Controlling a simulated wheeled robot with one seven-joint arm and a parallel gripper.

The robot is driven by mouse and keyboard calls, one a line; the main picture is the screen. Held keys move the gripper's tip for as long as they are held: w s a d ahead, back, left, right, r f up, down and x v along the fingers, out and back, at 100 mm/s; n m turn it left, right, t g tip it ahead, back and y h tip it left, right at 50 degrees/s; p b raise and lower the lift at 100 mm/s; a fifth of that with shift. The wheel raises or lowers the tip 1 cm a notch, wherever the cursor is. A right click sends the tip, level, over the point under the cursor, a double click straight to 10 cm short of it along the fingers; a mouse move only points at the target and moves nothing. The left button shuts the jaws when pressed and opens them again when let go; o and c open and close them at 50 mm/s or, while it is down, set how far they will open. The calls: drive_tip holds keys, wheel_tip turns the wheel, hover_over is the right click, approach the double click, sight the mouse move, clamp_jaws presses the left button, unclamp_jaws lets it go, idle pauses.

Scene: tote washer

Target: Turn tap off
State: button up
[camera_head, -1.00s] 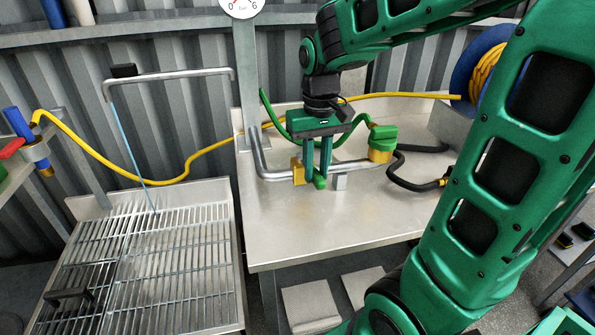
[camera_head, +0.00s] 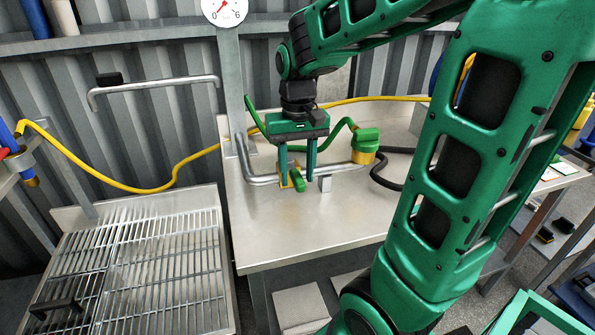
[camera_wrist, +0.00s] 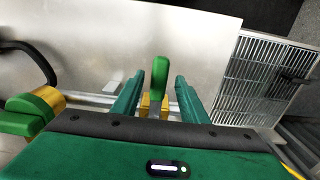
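The tap has a brass-yellow body (camera_head: 286,180) on the grey pipe and a short green handle (camera_head: 299,183) pointing toward the bench front. In the wrist view the handle (camera_wrist: 160,75) stands upright above the yellow body (camera_wrist: 152,106). My gripper (camera_head: 297,181) points down at the tap, with its fingers apart on either side of the handle. In the wrist view gaps show between the handle and both fingers of my gripper (camera_wrist: 159,82). The bent spout pipe (camera_head: 155,85) over the grate at left shows no water stream.
A green-and-yellow fitting (camera_head: 365,145) stands at the pipe's right end, with a black hose (camera_head: 383,175) beside it. A yellow hose (camera_head: 165,186) runs along the back. The metal bench (camera_head: 290,235) is clear in front; the slatted grate (camera_head: 165,260) lies left.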

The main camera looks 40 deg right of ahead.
sight(297, 176)
wheel_tip(297, 176, up, 11)
drive_tip(key=shift+f, duration=0.15)
idle(0.6)
idle(0.4)
drive_tip(key=s+d+f+m, duration=0.1)
drive_tip(key=s+d+f, duration=0.1)
drive_tip(key=s+f, duration=0.4)
drive_tip(key=s+d+f+m, duration=0.1)
drive_tip(key=s+d+f, duration=0.1)
drive_tip(key=s+f, duration=0.5)
drive_tip(key=s, duration=0.4)
drive_tip(key=shift+c, duration=1)
drive_tip(key=shift+s+r, duration=0.1)
